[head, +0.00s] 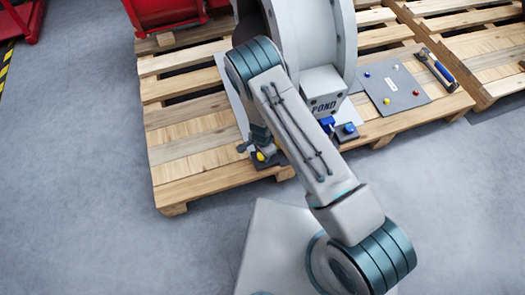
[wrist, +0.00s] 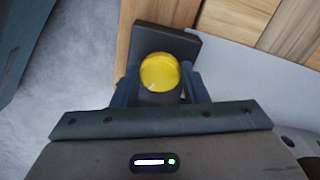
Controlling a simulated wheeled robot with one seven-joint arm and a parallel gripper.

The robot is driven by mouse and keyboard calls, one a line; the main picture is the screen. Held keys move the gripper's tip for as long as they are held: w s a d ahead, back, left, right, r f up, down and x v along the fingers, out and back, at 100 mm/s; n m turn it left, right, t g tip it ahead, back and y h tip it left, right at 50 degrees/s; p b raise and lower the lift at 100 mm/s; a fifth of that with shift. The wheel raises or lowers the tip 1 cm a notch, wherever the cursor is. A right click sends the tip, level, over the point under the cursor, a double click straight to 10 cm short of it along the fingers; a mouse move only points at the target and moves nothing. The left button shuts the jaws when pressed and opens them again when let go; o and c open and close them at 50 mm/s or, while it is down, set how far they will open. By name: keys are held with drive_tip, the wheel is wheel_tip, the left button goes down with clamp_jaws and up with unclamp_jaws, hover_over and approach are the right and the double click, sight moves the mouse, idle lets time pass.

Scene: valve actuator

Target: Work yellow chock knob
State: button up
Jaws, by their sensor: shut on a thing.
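The yellow chock knob (wrist: 160,72) is round and sits over a dark block (wrist: 180,40) on the pallet. In the head view my gripper (head: 258,150) is small and partly covered by my arm.
A wooden pallet (head: 190,170) carries the large grey valve body (head: 310,35). A blue knob (head: 348,128) stands right of my arm. Grey floor is clear in front.

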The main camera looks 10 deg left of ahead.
drive_tip(key=m+p, duration=0.1)
drive_tip(key=m, duration=0.4)
drive_tip(key=shift+r+m+p, duration=0.1)
drive_tip(key=shift+m+p, duration=0.2)
drive_tip(key=shift+p, duration=0.1)
drive_tip(key=m+p, duration=0.1)
drive_tip(key=m, duration=0.4)
drive_tip(key=shift+w, duration=0.1)
drive_tip(key=o, duration=1)
wheel_tip(320, 180, up, 14)
drive_tip(key=p, duration=0.4)
drive_tip(key=shift+f+p, duration=0.2)
drive_tip(key=shift+p, duration=0.15)
